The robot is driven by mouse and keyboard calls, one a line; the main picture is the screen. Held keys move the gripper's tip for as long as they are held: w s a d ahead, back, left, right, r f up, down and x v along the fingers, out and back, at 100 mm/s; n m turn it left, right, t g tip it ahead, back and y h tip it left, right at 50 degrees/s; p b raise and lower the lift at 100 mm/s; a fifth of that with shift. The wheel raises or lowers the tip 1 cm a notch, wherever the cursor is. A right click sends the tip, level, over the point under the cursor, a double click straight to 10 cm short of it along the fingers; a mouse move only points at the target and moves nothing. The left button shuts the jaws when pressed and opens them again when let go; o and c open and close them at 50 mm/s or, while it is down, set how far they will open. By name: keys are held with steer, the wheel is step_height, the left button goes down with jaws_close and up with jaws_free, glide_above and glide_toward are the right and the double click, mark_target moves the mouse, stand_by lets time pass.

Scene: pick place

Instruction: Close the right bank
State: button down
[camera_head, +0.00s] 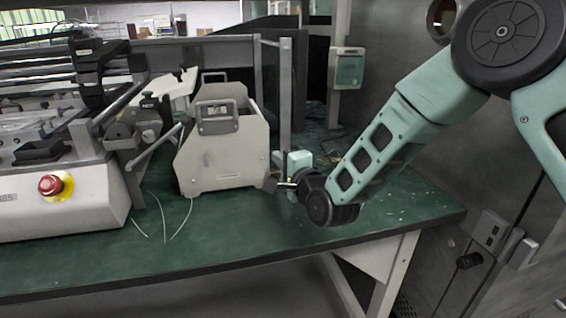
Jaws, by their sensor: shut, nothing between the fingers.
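I cannot tell for certain which thing is the right bank. A light grey box-shaped unit (222,157) with sloped sides and a handle on its front stands on the green table (240,232). My gripper (277,185) is at the lower right side of this unit, low over the table. It is shut, and nothing shows between its fingers. The fingertips are small in view and I cannot tell whether they touch the unit. My arm comes in from the upper right and hides part of the table behind it.
A machine with a red emergency button (51,186) fills the left of the table. A grey upright post (286,95) stands behind my gripper. A pale green box (346,69) hangs behind. Thin white cables lie in front of the unit. The table's front right is clear.

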mark_target(246, 159)
steer(key=a, duration=0.2)
steer(key=s+a+b, duration=0.1)
steer(key=a, duration=0.1)
steer(key=a+b, duration=0.1)
steer(key=a, duration=0.1)
steer(key=shift+s+f, duration=0.1)
steer(key=shift+s, duration=0.25)
steer(key=shift+s+a, duration=0.2)
steer(key=shift+a, duration=0.2)
